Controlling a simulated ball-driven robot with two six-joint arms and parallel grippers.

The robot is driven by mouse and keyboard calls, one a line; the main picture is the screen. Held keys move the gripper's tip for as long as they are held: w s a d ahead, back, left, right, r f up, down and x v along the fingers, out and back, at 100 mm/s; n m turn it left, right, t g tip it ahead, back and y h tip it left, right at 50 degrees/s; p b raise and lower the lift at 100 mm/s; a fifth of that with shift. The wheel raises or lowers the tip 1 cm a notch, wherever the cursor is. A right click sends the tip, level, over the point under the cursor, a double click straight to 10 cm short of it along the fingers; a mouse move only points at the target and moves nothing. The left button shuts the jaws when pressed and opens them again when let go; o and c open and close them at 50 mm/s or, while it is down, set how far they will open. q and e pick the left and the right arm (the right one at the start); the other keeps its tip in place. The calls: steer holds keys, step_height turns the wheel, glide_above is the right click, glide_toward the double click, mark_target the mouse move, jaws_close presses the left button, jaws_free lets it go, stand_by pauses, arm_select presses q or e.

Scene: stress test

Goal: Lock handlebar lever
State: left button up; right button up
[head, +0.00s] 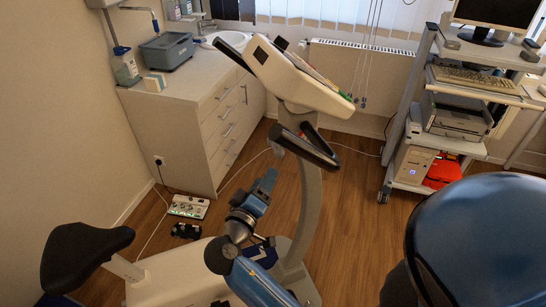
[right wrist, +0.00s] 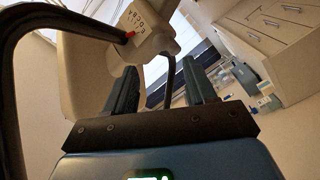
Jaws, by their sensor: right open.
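The exercise bike's handlebar (head: 308,150) is a black loop on the pale column, below the white console (head: 290,78). My right gripper (head: 266,183) is in front of the column, below and left of the handlebar, apart from it in the picture. In the right wrist view its two blue fingers (right wrist: 162,88) are spread, with no object clearly held. A thin dark bar (right wrist: 168,78) shows between them, beyond the jaw base. I cannot clearly make out the lock lever. My left gripper is out of view.
The bike's black saddle (head: 82,252) is at the lower left. A white drawer cabinet (head: 215,125) stands behind, with a power box (head: 188,207) on the floor beside it. An equipment cart (head: 425,130) stands at the right. Wooden floor (head: 352,215) is clear right of the column.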

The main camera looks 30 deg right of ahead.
mark_target(277, 155)
steer(key=p+x, duration=0.2)
steer(key=x, duration=0.7)
steer(key=shift+w+a+p, duration=0.1)
steer(key=shift+w+p, duration=0.05)
steer(key=shift+p, duration=0.25)
steer(key=shift+w+d, duration=0.2)
steer(key=shift+w, duration=0.15)
steer(key=shift+c, duration=0.4)
jaws_close()
